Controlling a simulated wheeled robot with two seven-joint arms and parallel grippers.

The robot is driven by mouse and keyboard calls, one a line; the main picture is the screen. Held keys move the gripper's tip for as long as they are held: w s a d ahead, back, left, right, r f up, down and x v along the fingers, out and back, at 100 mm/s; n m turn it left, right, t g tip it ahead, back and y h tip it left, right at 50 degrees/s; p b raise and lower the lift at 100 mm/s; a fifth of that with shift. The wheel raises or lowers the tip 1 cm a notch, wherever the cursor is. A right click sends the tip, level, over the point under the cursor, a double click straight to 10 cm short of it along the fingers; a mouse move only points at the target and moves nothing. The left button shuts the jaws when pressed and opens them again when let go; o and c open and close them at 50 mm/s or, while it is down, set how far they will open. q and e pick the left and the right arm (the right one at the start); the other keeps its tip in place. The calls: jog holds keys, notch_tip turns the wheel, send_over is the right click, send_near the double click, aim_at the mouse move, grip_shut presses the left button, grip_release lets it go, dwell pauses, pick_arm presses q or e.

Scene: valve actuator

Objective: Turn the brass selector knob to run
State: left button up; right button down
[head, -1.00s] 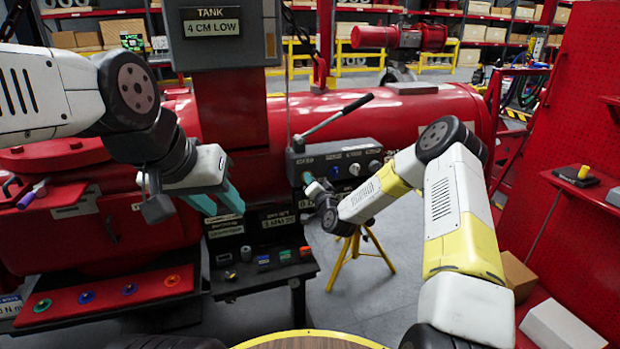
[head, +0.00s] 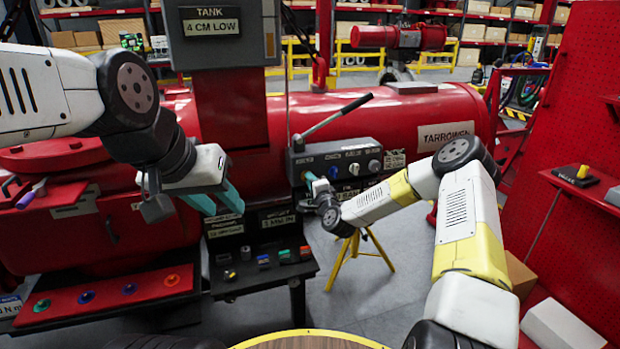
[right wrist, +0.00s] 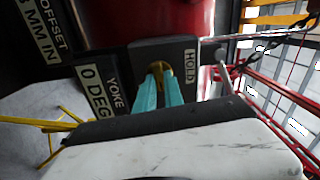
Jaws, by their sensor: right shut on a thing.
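The brass selector knob (right wrist: 157,68) shows in the right wrist view on a dark panel, beside a plate reading HOLD (right wrist: 190,66). My right gripper (right wrist: 158,82) has its teal fingers closed around this knob. In the head view my right gripper (head: 312,180) is at the left end of the dark control panel (head: 325,158) and hides the knob there. I cannot read the knob's exact pointing direction, and no run marking is legible. My left gripper (head: 218,201) hangs left of the panel, its fingers apart and empty.
A blue knob (head: 333,172) and pale knobs (head: 354,169) line the panel to the right. A long lever (head: 337,117) rises above it. A dark tray (head: 263,273) with small coloured parts stands below. A yellow stand (head: 356,258) is on the floor.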

jog(key=shift+d, duration=0.1)
dwell(0.3)
jog(key=c, duration=1.4)
grip_release()
jog(key=shift+c, duration=0.2)
jog(key=shift+s, duration=0.1)
jog(key=v, duration=0.7)
jog(key=shift+s, duration=0.3)
